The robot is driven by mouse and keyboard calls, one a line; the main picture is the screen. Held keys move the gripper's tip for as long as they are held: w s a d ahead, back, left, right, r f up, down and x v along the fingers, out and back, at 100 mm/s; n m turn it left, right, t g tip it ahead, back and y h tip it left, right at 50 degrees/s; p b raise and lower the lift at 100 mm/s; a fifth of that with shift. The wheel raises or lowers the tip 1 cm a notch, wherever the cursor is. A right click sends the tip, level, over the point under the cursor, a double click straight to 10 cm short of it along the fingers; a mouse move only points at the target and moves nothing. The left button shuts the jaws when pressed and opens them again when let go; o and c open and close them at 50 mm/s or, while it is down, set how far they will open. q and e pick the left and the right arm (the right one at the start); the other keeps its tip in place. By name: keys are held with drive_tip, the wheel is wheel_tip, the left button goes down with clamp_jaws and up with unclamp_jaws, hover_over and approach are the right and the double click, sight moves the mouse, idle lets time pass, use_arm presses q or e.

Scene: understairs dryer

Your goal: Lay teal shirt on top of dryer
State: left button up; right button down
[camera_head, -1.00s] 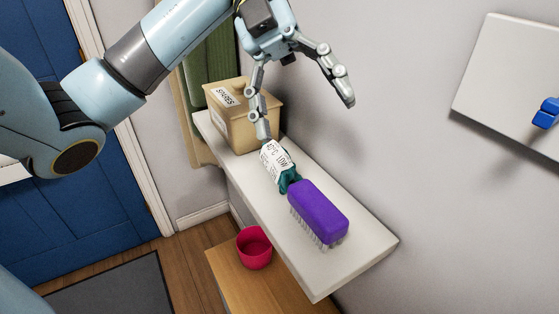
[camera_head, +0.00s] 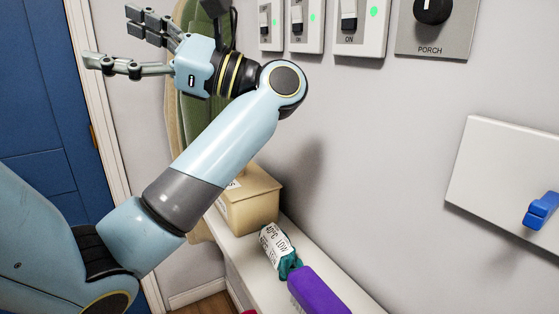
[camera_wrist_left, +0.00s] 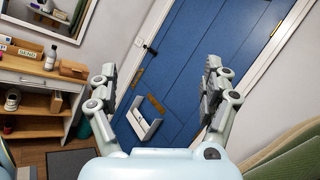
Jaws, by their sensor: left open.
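A small teal cloth bundle (camera_head: 289,266) lies on the white shelf with a white care label (camera_head: 276,244) marked 40°C LOW. It may be the teal shirt, but I cannot tell for sure. No dryer can be made out in either view. My left gripper (camera_head: 109,36) is open and empty, raised well above the shelf at the upper left, its fingers pointing left. In the left wrist view its spread fingers (camera_wrist_left: 160,66) face the blue door with nothing between them. My right gripper is not in view.
A purple brush (camera_head: 318,292) touches or nearly touches the bundle. A tan box (camera_head: 250,205) stands behind, partly hidden by my left arm. Wall switches (camera_head: 360,25) and a white panel with a blue lever (camera_head: 541,210) are on the wall. The wrist view shows a wooden desk (camera_wrist_left: 40,78).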

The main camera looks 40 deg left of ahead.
use_arm(q)
drive_tip(key=w+a+f+m+t+y, duration=0.1)
drive_tip(key=w+a+f+m+t, duration=0.2)
drive_tip(key=w+f+m+t, duration=0.35)
drive_tip(key=m+t+h, duration=1.1)
drive_tip(key=m+h, duration=0.1)
drive_tip(key=m, duration=0.1)
approach(283, 239)
drive_tip(key=shift+n+p+x, duration=0.25)
drive_tip(key=shift+p+x, duration=0.15)
drive_tip(key=shift+x, duration=0.4)
drive_tip(key=b+x, duration=0.2)
drive_tip(key=shift+s+f+g, duration=0.25)
drive_tip(key=shift+f, duration=0.2)
drive_tip(key=shift+p+x, duration=0.3)
drive_tip(key=shift+x, duration=0.75)
drive_tip(key=x, duration=0.1)
drive_tip(key=p+x, duration=0.1)
drive_tip(key=x, duration=0.3)
drive_tip(key=shift+w+a+r, duration=0.2)
drive_tip(key=shift+w, duration=0.2)
drive_tip(key=shift+w+a+f, duration=0.1)
drive_tip(key=shift+a+f, duration=0.05)
drive_tip(key=shift+f, duration=0.3)
